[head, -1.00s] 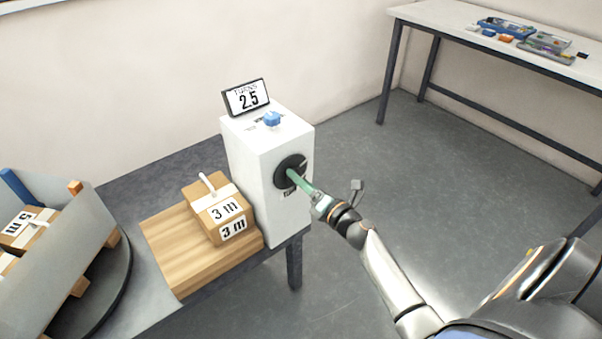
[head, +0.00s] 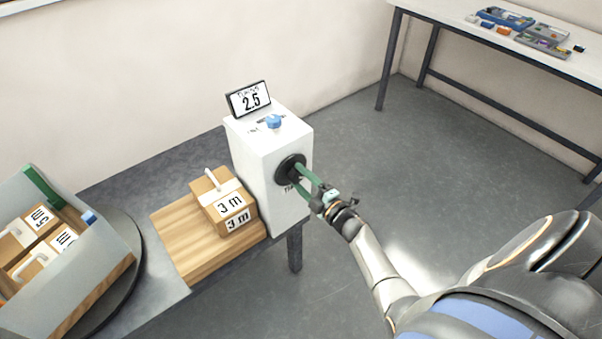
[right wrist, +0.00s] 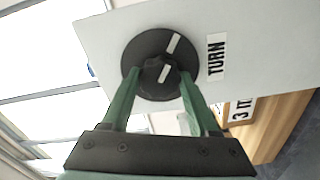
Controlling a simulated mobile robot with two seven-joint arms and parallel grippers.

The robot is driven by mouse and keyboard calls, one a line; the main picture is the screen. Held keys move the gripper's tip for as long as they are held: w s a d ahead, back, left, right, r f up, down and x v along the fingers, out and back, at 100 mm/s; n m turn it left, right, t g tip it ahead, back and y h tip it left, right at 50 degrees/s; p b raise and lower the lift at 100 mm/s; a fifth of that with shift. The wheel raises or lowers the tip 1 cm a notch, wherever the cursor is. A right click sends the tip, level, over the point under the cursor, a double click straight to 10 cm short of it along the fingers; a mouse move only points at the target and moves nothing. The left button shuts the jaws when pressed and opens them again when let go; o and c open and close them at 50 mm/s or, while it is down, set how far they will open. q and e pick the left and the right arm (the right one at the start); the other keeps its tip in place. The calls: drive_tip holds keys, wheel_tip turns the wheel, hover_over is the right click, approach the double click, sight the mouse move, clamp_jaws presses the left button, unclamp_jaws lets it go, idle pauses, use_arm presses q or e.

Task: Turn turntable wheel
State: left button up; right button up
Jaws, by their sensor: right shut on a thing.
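The black turn wheel (head: 291,169) is on the side of a white box (head: 262,155). In the right wrist view the wheel (right wrist: 180,45) has a white mark and a raised centre knob (right wrist: 160,76), beside a "TURN" label. My right gripper (head: 302,176) reaches the wheel from the right. In the right wrist view its green fingers (right wrist: 160,73) are shut on the knob, one on each side. The dark round turntable (head: 135,250) at the left carries a grey-walled holder (head: 105,250) with labelled boxes. My left gripper is not in view.
A "3 m" carton (head: 222,205) sits on a wooden block (head: 185,245). A white table (head: 475,25) with trays stands at the back right. The floor between is clear.

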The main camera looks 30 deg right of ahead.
drive_tip(key=m+p, duration=0.2)
drive_tip(key=m, duration=0.2)
drive_tip(key=shift+r, duration=0.1)
drive_tip(key=m+p, duration=0.3)
drive_tip(key=shift+a, duration=0.1)
drive_tip(key=shift+m+p, duration=0.45)
drive_tip(key=shift+m, duration=0.25)
drive_tip(key=shift+f, duration=0.2)
drive_tip(key=shift+m, duration=0.6)
drive_tip(key=o, duration=1.4)
